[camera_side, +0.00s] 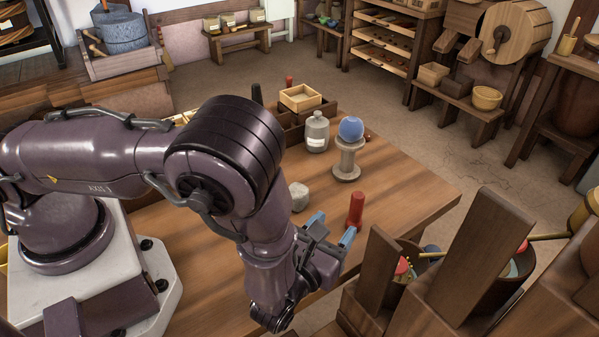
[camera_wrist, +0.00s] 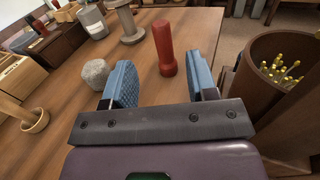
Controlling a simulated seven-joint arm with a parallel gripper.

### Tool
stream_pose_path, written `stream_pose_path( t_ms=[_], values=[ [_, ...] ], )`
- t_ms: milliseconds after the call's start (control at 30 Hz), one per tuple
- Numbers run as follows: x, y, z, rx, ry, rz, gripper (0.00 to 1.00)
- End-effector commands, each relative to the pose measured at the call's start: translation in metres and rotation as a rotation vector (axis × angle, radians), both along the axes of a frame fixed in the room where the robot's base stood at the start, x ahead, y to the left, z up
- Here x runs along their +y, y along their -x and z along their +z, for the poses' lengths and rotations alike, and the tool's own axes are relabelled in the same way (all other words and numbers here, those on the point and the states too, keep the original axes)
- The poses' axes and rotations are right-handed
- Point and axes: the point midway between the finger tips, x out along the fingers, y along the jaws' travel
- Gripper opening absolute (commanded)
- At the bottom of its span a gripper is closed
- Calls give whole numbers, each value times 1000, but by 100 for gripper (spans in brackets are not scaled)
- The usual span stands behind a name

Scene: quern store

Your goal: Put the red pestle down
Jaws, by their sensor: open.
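The red pestle (camera_side: 355,211) stands upright on the wooden table (camera_side: 405,195) near its front right edge. In the wrist view the pestle (camera_wrist: 164,48) is just beyond my fingertips, between their two lines. My gripper (camera_side: 333,228) is open, with blue finger pads apart and nothing between them. In the wrist view my gripper (camera_wrist: 160,80) has the pads spread either side of the pestle's base, which looks clear of both.
A grey stone (camera_side: 299,196) lies left of the pestle. Behind stand a grey bottle (camera_side: 317,133), a blue ball (camera_side: 351,128) on a pale stand (camera_side: 347,160), and a wooden box (camera_side: 300,97). A brown bin (camera_wrist: 268,95) is close on the right.

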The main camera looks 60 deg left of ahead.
Motion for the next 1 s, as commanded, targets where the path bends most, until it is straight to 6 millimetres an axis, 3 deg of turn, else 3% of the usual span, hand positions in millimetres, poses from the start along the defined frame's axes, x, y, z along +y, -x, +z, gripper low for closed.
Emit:
stream_pose_path(
  t_ms=[167,267,467,600,700,833,1000],
  values=[
    [5,-2,9,-9,24,39,53],
    [23,-7,33,-32,93,163,53],
    [90,2,107,-96,384,601,53],
    [132,29,147,-142,644,898,53],
    [152,53,170,-176,849,1084,53],
    [167,86,194,-230,1142,1289,53],
    [170,123,221,-309,1565,1476,53]
  ],
)
